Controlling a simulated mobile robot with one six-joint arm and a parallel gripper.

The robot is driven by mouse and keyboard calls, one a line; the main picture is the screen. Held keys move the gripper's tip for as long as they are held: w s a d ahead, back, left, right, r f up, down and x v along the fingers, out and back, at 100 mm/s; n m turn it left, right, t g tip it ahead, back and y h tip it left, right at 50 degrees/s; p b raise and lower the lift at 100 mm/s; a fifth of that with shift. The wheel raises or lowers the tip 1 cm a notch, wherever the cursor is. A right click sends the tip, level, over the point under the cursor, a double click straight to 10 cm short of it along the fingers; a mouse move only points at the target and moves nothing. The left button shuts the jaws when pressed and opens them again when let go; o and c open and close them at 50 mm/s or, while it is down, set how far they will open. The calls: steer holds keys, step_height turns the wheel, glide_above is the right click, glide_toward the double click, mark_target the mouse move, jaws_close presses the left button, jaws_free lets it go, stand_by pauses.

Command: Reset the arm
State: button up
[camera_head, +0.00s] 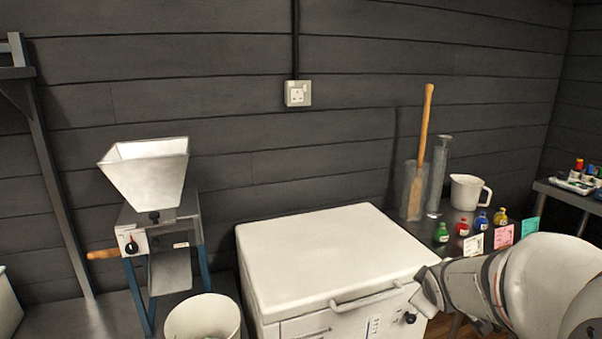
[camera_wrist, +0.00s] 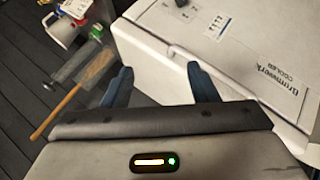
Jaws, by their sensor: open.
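My gripper (camera_wrist: 159,72) shows in the wrist view with its two dark blue fingers spread apart and nothing between them. Beyond the fingers is the white cooler (camera_wrist: 180,40), lettered "Brimwerk cooler". In the head view my pale arm reaches in from the lower right, and its end overlaps the cooler's front right corner. I cannot tell there whether it touches the cooler, and the fingers are not distinct. The cooler's white lid (camera_head: 330,255) is shut, with a handle along its front edge.
A mill with a white hopper (camera_head: 148,175) stands left, above a white bucket (camera_head: 203,318). Right of the cooler, a dark table holds a wooden paddle (camera_head: 421,140) in a clear cylinder, a white jug (camera_head: 468,192), small coloured bottles and cards. A socket (camera_head: 298,94) is on the wall.

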steer(key=s+a+r+m+g+y+p, duration=0.1)
steer(key=s+a+r+m+g+p, duration=0.2)
steer(key=s, duration=0.6)
steer(key=s+a+r+m+g+y+p, duration=0.1)
steer(key=s+a+r+m+g+p, duration=0.2)
steer(key=s+a+r+p, duration=0.5)
steer(key=shift+s+a+r+m+y, duration=0.4)
steer(key=shift+s+a+r+m, duration=0.4)
steer(key=shift+s, duration=0.35)
